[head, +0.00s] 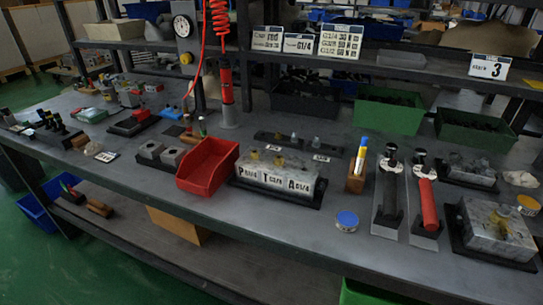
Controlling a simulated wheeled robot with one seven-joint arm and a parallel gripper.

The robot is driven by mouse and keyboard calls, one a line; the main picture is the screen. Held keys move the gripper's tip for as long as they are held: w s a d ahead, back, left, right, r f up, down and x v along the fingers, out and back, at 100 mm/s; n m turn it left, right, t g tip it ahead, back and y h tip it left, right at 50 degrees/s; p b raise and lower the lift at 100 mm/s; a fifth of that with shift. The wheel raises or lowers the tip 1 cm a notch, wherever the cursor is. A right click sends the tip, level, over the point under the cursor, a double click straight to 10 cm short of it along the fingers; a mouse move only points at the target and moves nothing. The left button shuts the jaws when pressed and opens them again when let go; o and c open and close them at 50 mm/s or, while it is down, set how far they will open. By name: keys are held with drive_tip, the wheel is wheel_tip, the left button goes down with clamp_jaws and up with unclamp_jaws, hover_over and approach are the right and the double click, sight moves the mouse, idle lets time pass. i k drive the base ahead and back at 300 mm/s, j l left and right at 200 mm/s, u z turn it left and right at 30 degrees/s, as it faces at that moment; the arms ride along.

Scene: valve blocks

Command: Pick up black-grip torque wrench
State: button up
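In the head view, the black-grip torque wrench (389,193) rests in a dark holder on the right part of the workbench. Its grip points toward the bench's front edge and its metal head is at the far end. A red-grip torque wrench (429,205) lies right beside it, in a similar holder on its right. A small gap separates the two grips. My gripper is not in view, and nothing covers the black grip.
A wooden block with upright markers (357,170) stands just left of the black-grip wrench. A small round blue-topped tin (346,221) sits at front left of it. Metal valve blocks (497,230) lie to the right. A shelf (390,70) overhangs the bench's back.

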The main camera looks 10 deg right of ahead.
sight(389, 205)
drive_tip(key=j+z, duration=0.1)
drive_tip(key=z, duration=0.6)
drive_tip(key=i+j+z, duration=0.15)
drive_tip(key=j+z, duration=0.3)
drive_tip(key=j, duration=0.25)
drive_tip(key=j+z, duration=0.5)
drive_tip(key=j, duration=0.2)
drive_tip(key=k+j, duration=0.45)
drive_tip(key=j, duration=0.15)
drive_tip(key=i+j, duration=0.25)
drive_tip(key=j, duration=0.15)
drive_tip(key=i+j+z, duration=0.1)
drive_tip(key=j, duration=0.35)
drive_tip(key=i, duration=0.1)
